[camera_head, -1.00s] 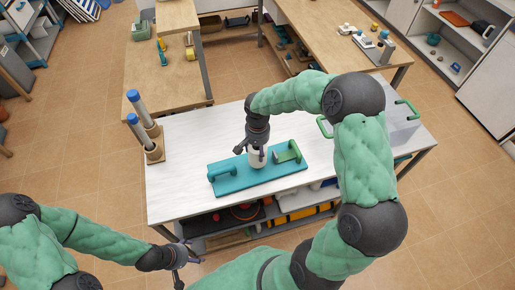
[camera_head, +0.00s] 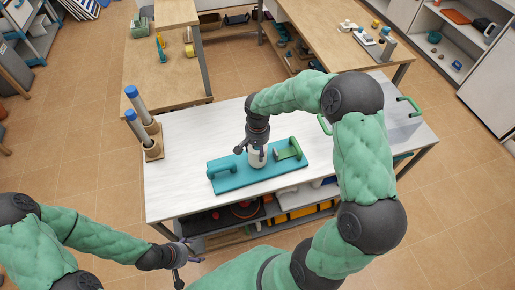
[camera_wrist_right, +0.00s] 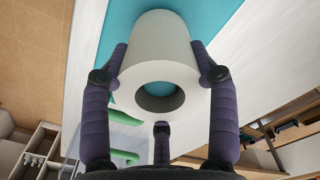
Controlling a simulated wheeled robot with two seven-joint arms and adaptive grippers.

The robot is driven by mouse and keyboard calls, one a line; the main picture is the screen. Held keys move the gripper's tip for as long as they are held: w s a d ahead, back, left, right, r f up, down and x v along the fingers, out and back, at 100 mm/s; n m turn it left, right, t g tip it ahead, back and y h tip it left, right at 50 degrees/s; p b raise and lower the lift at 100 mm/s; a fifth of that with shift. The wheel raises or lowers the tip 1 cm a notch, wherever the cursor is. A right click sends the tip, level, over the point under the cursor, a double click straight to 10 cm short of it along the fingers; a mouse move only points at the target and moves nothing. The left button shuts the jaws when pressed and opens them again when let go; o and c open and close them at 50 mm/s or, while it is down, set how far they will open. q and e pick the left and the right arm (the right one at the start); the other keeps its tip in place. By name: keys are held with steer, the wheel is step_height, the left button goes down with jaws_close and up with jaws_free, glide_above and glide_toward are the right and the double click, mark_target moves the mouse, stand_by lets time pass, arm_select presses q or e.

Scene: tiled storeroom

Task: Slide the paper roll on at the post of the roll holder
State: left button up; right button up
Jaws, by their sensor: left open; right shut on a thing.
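The white paper roll (camera_head: 257,159) is over the middle of the teal base of the roll holder (camera_head: 232,184) on the white table. In the right wrist view the paper roll (camera_wrist_right: 158,50) is between the purple fingers of my right gripper (camera_wrist_right: 160,85), which is shut on it. I see no post, and cannot tell whether the roll touches the base. My left gripper (camera_head: 184,264) is open and empty, off the table's front edge at lower left.
Two blue-capped tubes (camera_head: 139,118) stand at the table's left end. A grey box with green handles (camera_head: 402,122) stands at the right. The table's left middle is clear.

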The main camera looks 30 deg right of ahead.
mark_target(258, 148)
steer(key=shift+f+b, duration=0.65)
steer(key=shift+f, duration=0.25)
steer(key=o, duration=1.3)
step_height(258, 148, up, 12)
